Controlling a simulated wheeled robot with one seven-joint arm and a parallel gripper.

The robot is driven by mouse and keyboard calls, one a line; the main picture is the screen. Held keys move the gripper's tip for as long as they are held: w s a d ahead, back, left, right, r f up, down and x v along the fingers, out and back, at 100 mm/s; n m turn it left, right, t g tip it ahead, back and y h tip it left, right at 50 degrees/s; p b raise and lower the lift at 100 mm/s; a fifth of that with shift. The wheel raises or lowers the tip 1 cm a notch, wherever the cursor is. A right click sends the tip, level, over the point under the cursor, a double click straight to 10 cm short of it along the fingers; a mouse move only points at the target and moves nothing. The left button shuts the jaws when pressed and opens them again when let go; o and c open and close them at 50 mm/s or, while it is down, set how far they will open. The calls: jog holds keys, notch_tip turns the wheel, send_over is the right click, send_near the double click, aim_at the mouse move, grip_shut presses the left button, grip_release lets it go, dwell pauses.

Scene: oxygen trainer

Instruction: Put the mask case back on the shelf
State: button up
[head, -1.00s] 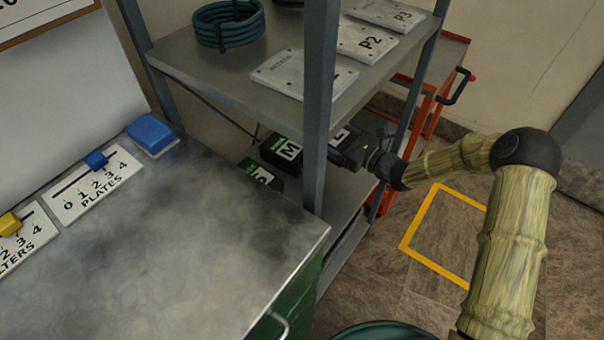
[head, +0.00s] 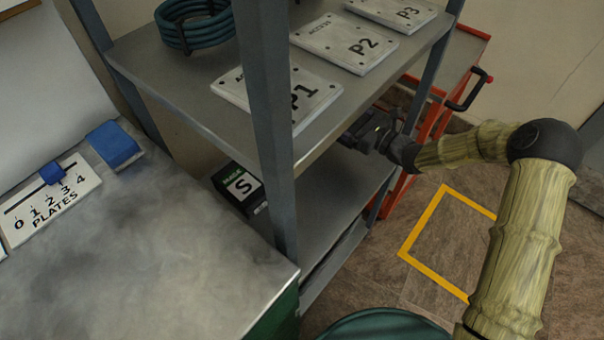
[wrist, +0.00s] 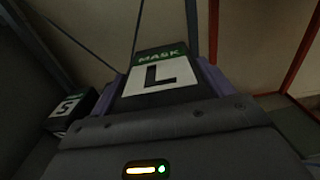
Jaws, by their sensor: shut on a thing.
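My gripper (head: 362,130) reaches in between the upper and lower boards of the grey rack. In the wrist view its jaws are shut on the mask case marked L (wrist: 160,75), black with a green "MASK" band and a white label. In the head view the upper shelf hides this case. The lower shelf (head: 335,195) has a bare stretch below the gripper. Another mask case, marked S (head: 240,187), stands at the left on the lower shelf; it also shows in the wrist view (wrist: 70,110). I cannot tell whether the held case touches the shelf.
The front rack post (head: 268,120) stands left of my arm. Plates P1 (head: 280,92), P2 (head: 345,43) and P3 (head: 393,10) lie on the upper shelf (head: 190,80). A red cart (head: 460,65) is behind on the right. A metal worktop (head: 150,240) is at left.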

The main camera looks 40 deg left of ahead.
jog(key=shift+s+a+r, duration=0.1)
jog(key=shift+a, duration=0.15)
jog(key=shift+d, duration=0.15)
jog(key=shift+s, duration=0.1)
jog(key=shift+s+f, duration=0.2)
jog(key=shift+f, duration=0.05)
jog(key=f, duration=0.1)
jog(key=f+b, duration=0.1)
jog(key=f, duration=0.3)
jog(key=shift+s+a+f, duration=0.15)
jog(key=shift+s+a, duration=0.05)
jog(key=shift+a, duration=0.2)
jog(key=shift+w+d+f, duration=0.1)
jog(key=shift+f, duration=0.15)
jog(key=shift+w+d, duration=0.1)
jog(key=shift+w, duration=0.05)
